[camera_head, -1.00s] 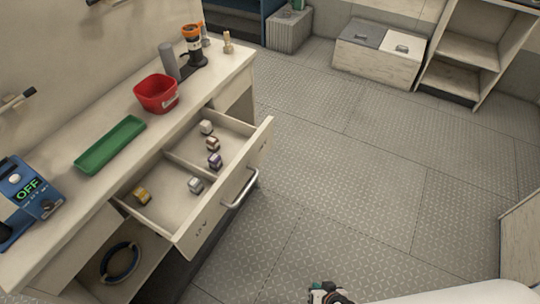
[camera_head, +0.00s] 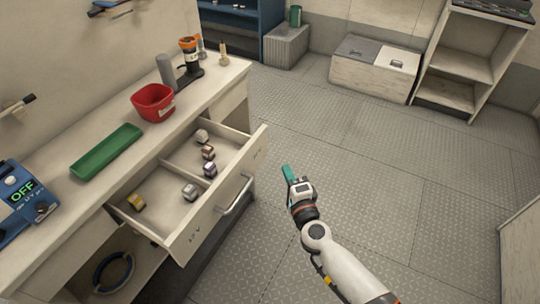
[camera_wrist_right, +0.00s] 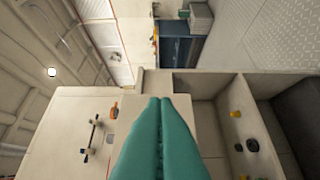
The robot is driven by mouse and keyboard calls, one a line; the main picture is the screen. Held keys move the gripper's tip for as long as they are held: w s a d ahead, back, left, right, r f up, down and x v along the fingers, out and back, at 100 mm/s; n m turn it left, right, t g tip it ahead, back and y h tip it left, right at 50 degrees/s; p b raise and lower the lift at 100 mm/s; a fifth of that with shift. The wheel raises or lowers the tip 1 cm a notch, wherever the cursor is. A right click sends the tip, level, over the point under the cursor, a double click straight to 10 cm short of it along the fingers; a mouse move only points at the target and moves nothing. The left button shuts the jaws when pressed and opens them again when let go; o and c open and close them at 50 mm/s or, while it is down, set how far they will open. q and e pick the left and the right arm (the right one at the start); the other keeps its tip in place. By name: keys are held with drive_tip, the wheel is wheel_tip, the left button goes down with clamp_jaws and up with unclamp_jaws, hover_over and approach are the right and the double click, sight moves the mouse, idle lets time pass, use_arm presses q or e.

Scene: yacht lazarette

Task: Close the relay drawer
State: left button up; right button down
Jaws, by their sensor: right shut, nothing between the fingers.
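The relay drawer (camera_head: 213,205) stands pulled out from the white workbench, with several small relays (camera_head: 190,191) inside its two compartments. Its bar handle (camera_head: 234,197) is on the front panel. My right gripper (camera_head: 287,173) is to the right of the drawer front, above the floor, apart from the handle. Its teal fingers (camera_wrist_right: 157,140) are together and empty in the right wrist view. That view also shows the open drawer (camera_wrist_right: 235,130) on its right side. My left gripper is not in view.
On the bench top (camera_head: 72,210) are a green tray (camera_head: 107,152), a red bin (camera_head: 153,103), an orange-topped device (camera_head: 189,58) and a blue meter reading OFF (camera_head: 22,195). A blue ring (camera_head: 113,271) lies under the bench. The floor (camera_head: 380,160) to the right is clear.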

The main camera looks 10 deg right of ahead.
sight(265, 145)
drive_tip(key=shift+w+a+b, duration=0.2)
drive_tip(key=shift+w+a, duration=0.5)
drive_tip(key=shift+w, duration=0.55)
drive_tip(key=shift+w+a+b, duration=0.25)
drive_tip(key=shift+w+a, duration=0.4)
drive_tip(key=shift+w, duration=0.65)
drive_tip(key=shift+w+a+b, duration=0.2)
drive_tip(key=shift+w+a, duration=0.5)
drive_tip(key=shift+w, duration=0.55)
